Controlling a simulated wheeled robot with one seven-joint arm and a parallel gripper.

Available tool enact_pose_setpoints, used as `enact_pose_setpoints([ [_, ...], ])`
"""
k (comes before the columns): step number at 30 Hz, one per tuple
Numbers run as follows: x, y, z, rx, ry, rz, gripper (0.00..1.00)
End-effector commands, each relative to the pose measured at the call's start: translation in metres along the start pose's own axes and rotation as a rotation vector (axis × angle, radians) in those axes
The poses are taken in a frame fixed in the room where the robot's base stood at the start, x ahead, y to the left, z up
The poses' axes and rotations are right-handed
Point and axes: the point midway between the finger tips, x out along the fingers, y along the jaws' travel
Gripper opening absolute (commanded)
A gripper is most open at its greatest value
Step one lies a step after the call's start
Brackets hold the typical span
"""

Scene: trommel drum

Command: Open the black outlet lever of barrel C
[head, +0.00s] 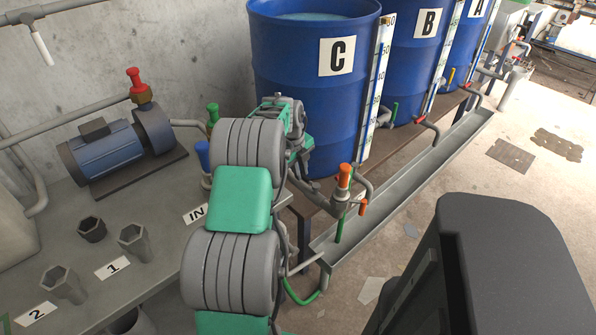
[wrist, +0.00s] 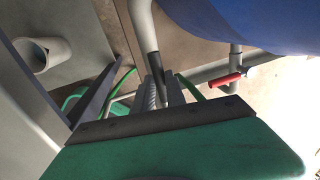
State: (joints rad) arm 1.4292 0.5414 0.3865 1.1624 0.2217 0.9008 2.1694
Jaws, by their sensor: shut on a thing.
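Barrel C (head: 335,110) is the blue drum with the white C label (head: 337,57) in the head view. Its lower left front is behind my arm, and I cannot make out the black lever there. In the wrist view a slim dark bar, the black outlet lever (wrist: 152,66), stands at the end of a grey pipe (wrist: 143,25). My gripper (wrist: 160,88) is shut on it, with its fingers close together around its lower end. In the head view my fingertips are hidden behind my wrist.
A grey trough (head: 425,165) runs along the barrels. An orange-topped valve (head: 344,178) stands by its near end. A red handle (wrist: 228,79) is right of my fingers in the wrist view. Barrels B (head: 418,65) and A (head: 468,40) stand behind. A blue pump (head: 105,155) is at left.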

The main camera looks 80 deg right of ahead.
Motion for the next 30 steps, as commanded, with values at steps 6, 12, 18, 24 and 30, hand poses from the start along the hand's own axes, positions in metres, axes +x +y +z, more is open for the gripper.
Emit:
enact_pose_setpoints([
  [6,-0.001,-0.002,0.001,0.002,-0.003,-0.005,0.27],
  [12,-0.001,-0.001,0.001,-0.001,-0.002,-0.003,0.38],
  [18,-0.003,-0.001,0.002,-0.001,-0.002,-0.003,0.38],
  [24,-0.035,-0.002,0.002,-0.001,-0.004,-0.006,0.38],
  [30,-0.071,-0.001,0.002,0.000,-0.003,-0.005,0.38],
])
